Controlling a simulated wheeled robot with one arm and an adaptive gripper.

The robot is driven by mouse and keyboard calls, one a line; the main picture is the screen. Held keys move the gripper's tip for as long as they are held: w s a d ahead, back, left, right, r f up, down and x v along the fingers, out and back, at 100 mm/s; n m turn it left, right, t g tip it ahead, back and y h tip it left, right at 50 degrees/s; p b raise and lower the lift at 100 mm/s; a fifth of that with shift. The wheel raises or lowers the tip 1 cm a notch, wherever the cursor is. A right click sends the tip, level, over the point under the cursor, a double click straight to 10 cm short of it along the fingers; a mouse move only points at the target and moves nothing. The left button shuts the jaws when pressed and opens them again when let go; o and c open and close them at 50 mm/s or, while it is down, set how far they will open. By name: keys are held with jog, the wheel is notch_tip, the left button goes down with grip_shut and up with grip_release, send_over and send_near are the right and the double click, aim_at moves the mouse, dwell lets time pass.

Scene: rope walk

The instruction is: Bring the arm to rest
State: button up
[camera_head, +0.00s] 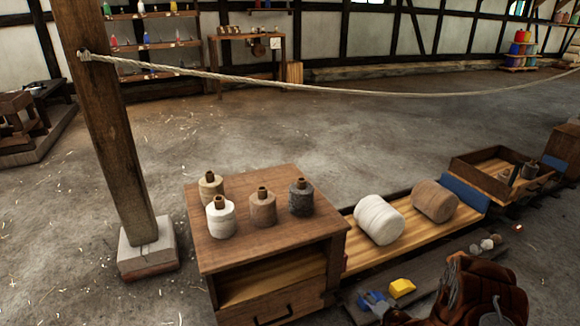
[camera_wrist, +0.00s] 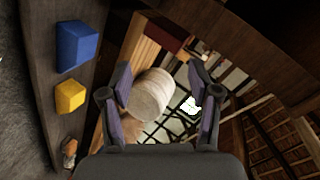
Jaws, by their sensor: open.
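My gripper (camera_wrist: 160,75) is open in the wrist view, its two purple-padded fingers spread wide. A pale rope roll (camera_wrist: 152,92) shows between and beyond the fingers, with no visible grip on it. A dark brown and grey shape at the lower right of the head view may be part of my arm; the fingers cannot be made out there.
A blue block (camera_wrist: 77,45) and a yellow block (camera_wrist: 70,95) sit on a dark plank; the yellow one also shows in the head view (camera_head: 402,288). A wooden cabinet (camera_head: 318,232) holds several spools. A post (camera_head: 105,130) carries a slack rope (camera_head: 330,90). Open floor lies behind.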

jog(key=d+r+n+g+h+p, duration=0.2)
jog(key=d+r+p, duration=0.15)
jog(key=r, duration=0.65)
jog(key=d+r+n+g+h+p, duration=0.15)
jog(key=r+p, duration=0.35)
jog(key=r, duration=0.5)
jog(key=s+r+g+h+p, duration=0.2)
jog(key=s+r+p, duration=0.2)
jog(key=r, duration=0.6)
jog(key=s+r+g+h+p, duration=0.1)
jog(key=s+r+p, duration=0.3)
jog(key=r, duration=0.6)
jog(key=s+a+r+n+g+p, duration=0.1)
jog(key=s+a+r+p, duration=0.3)
jog(key=s+r, duration=0.7)
jog(key=s+a+r+n+g+y+p, duration=0.1)
jog(key=s+a+r+g+p, duration=0.3)
jog(key=s+r+p, duration=0.3)
jog(key=s+a+r+n+g+p, duration=0.2)
jog(key=s+a+r+p, duration=0.3)
jog(key=s+r, duration=1)
jog(key=s+a, duration=0.1)
jog(key=s, duration=0.4)
jog(key=shift+s+r+g, duration=0.15)
jog(key=shift+g, duration=0.2)
